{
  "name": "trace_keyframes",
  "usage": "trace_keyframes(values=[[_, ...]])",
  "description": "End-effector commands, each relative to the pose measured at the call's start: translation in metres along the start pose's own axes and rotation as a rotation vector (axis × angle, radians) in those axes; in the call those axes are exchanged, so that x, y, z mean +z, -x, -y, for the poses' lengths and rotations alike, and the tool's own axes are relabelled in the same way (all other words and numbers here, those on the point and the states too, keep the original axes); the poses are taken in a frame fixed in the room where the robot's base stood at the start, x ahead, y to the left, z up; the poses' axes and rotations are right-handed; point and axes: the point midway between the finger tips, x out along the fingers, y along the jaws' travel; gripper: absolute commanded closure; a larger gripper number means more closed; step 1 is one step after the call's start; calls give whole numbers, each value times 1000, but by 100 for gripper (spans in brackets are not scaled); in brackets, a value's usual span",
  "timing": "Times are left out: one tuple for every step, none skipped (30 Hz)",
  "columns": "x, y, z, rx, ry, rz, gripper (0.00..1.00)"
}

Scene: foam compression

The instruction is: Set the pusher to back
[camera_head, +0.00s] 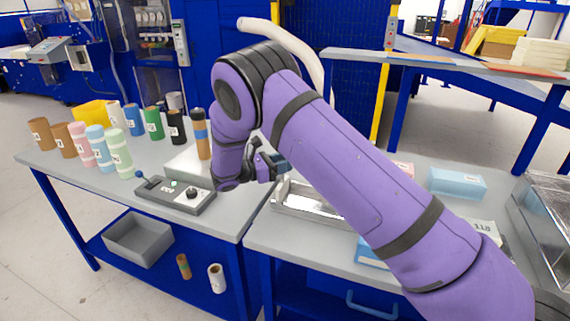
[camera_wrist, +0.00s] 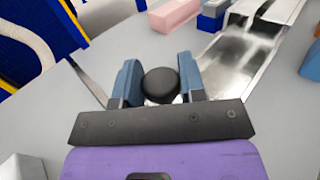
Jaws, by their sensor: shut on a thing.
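My gripper (camera_head: 268,166) reaches down over the gap between the two grey tables, just left of the metal tray. In the wrist view my gripper (camera_wrist: 158,76) has its two blue fingers on either side of a round black knob (camera_wrist: 160,87), shut on it. The knob appears to be the pusher's handle. What it is fixed to is hidden beneath the knob and the gripper. In the head view my arm and gripper hide the knob. The shiny metal tray (camera_wrist: 233,62) lies to the right of the fingers in the wrist view; it also shows in the head view (camera_head: 311,201).
A control box (camera_head: 174,197) with a blue-topped lever and a dial sits on the left table. Several coloured cylinders (camera_head: 82,146) stand behind it. A blue foam block (camera_head: 457,183) lies on the right table. A pink block (camera_wrist: 174,14) is beyond my fingers.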

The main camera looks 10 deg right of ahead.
Motion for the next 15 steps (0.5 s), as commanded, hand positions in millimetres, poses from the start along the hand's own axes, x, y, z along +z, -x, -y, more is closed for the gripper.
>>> trace_keyframes(values=[[0, 3, -2, 8, -3, -3, 100], [0, 3, -2, 8, -4, -3, 100], [1, 3, -2, 9, -4, -4, 100], [1, 4, -2, 10, -4, -4, 100], [1, 4, -3, 10, -5, -4, 100], [1, 4, -3, 11, -5, -4, 100], [1, 4, -3, 11, -5, -4, 100], [1, 4, -3, 12, -6, -5, 100], [1, 4, -3, 12, -6, -5, 60], [1, 4, -3, 13, -7, -5, 53], [1, 4, -3, 12, -7, -5, 47], [1, 4, -3, 12, -6, -5, 40], [1, 4, -3, 11, -6, -4, 40], [1, 4, -3, 10, -6, -4, 40], [1, 3, -3, 10, -5, -4, 40]])
